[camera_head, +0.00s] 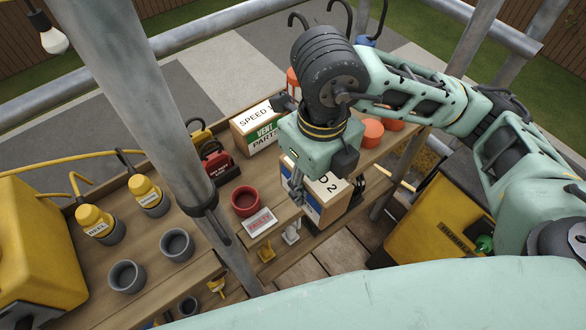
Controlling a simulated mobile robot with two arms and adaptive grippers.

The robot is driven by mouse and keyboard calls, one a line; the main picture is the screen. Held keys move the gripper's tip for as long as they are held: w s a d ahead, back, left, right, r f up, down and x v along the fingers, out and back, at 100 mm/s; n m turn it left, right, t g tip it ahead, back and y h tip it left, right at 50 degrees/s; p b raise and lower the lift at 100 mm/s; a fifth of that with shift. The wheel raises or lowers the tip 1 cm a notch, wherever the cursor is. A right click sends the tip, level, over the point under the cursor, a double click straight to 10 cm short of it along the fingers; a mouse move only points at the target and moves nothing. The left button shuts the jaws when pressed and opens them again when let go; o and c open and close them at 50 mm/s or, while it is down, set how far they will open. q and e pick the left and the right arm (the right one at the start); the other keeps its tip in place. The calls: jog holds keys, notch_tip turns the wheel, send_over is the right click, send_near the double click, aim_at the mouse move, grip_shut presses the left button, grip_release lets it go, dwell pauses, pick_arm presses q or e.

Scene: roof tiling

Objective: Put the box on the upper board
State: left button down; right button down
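My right gripper (297,190) reaches down at the box's left end, and the wrist covers part of the box. I cannot tell whether its fingers close on the box, or whether the box rests on the board or is held just above it. A second box marked "SPEED" and "VENT PARTS" (257,128) stands farther back on the board. My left gripper is not in view.
A red cup (245,201), a small white-and-red label card (260,222), grey cups (177,245) and yellow-capped bottles (97,224) stand on the board. A metal pole (150,100) rises through the left half. A yellow case (435,220) is at right.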

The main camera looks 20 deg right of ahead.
jog(key=w+f, duration=0.2)
jog(key=w, duration=0.1)
jog(key=w+f, duration=0.2)
jog(key=w, duration=0.2)
jog(key=w+f, duration=0.2)
jog(key=w, duration=0.2)
jog(key=shift+w+f+p, duration=0.15)
jog(key=shift+f+p, duration=0.2)
jog(key=shift+f, duration=0.05)
notch_tip(320, 180, down, 4)
jog(key=shift+r+p, duration=0.2)
jog(key=shift+p, duration=0.25)
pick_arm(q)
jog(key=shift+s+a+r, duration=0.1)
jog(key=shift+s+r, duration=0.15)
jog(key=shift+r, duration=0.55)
pick_arm(e)
jog(key=shift+f, duration=0.15)
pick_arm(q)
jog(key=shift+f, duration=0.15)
pick_arm(e)
jog(key=shift+f, duration=0.1)
jog(key=c, duration=0.8)
grip_release()
jog(key=shift+c, duration=0.2)
